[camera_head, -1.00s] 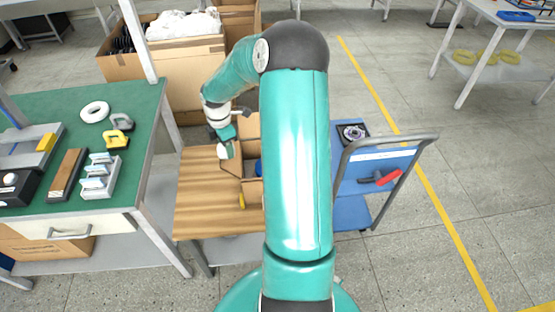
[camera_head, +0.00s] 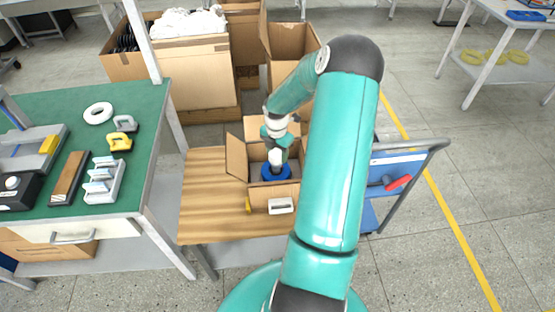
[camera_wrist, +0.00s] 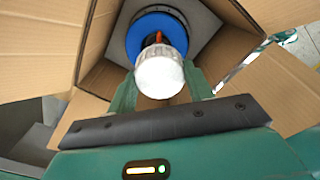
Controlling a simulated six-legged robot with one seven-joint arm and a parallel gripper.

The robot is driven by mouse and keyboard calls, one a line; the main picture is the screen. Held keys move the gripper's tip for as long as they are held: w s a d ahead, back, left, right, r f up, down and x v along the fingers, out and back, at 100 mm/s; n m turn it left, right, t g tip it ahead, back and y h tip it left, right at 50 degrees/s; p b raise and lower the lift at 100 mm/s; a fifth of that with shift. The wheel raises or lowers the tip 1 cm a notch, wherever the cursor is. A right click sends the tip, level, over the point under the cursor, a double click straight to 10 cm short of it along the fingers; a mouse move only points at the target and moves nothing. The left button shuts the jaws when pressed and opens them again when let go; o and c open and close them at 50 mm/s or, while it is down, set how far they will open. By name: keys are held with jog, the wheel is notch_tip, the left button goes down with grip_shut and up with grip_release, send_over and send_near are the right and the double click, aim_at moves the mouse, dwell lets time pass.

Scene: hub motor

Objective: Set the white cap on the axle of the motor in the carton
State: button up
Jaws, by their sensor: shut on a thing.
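The white cap (camera_wrist: 160,74) is between the fingers of my gripper (camera_wrist: 160,92) in the wrist view. My gripper is shut on it. The blue motor (camera_wrist: 140,24) lies in the open carton (camera_wrist: 245,42), beyond the cap in that view. A dark and orange part shows between cap and motor, so the cap looks apart from it. In the head view, the cap (camera_head: 276,158) hangs over the blue motor (camera_head: 275,173) inside the carton (camera_head: 262,198), with my gripper (camera_head: 277,146) above it. The axle's tip is hidden behind the cap.
The carton's flaps stand open around my gripper. The carton sits on a wooden table (camera_head: 203,207) with free room at its left. A green workbench (camera_head: 40,200) with tools stands at left, and a blue cart (camera_head: 410,175) at right.

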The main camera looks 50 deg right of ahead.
aim_at(277, 160)
jog(key=shift+w+f, duration=0.1)
jog(key=shift+f, duration=2)
jog(key=shift+f, duration=0.1)
jog(key=o, duration=0.9)
jog(key=shift+o, duration=0.2)
notch_tip(277, 160, up, 12)
jog(key=shift+r, duration=0.2)
